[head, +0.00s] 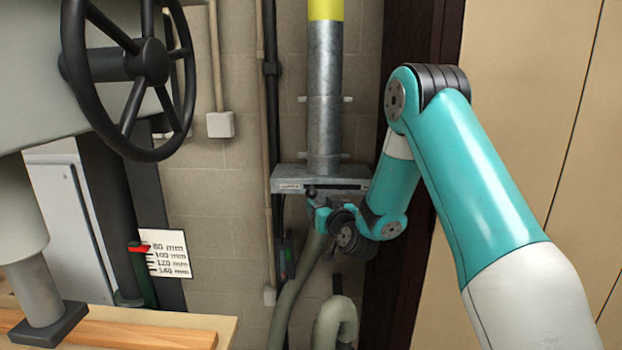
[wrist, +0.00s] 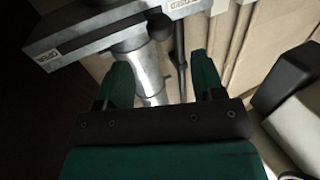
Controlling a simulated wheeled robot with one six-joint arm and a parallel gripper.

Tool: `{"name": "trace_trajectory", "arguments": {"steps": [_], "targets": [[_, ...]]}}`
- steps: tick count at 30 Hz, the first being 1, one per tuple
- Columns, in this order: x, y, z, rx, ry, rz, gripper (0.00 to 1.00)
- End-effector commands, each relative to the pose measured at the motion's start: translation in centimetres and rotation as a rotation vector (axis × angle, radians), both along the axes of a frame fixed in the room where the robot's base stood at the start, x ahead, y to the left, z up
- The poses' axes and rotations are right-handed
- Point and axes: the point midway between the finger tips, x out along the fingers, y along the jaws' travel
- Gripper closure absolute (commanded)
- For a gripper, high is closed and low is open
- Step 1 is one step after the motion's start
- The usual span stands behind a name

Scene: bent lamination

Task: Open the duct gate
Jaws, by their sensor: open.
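The duct gate (head: 350,174) is a flat grey metal housing across a vertical galvanized duct (head: 324,90). A dark slot runs along its front. A small black knob (head: 311,190) sits toward the left part of that slot, by a small label. In the wrist view the gate (wrist: 95,38) slants across the top, with the round black knob (wrist: 159,26) near its middle. My gripper (head: 316,208) is just below the gate's front, close to the knob. In the wrist view its two fingers (wrist: 162,75) are apart, with the knob beyond the gap between them. No contact is clear.
A machine with a black handwheel (head: 130,65) stands at the left above a wooden bench (head: 110,338). A flexible hose (head: 300,285) hangs below the gate. A dark post (head: 425,60) and beige panels (head: 545,110) stand at the right behind my arm.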

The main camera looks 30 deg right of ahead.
Motion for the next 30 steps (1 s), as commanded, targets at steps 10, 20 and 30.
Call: {"name": "trace_trajectory", "arguments": {"steps": [10,20,30], "targets": [[5.4,-0.9,0.7,-0.001,-0.001,0.004,0.38],[8.5,-1.7,0.1,-0.001,-0.001,0.001,0.38],[8.6,-1.7,0.0,0.001,0.000,0.000,0.47]]}}
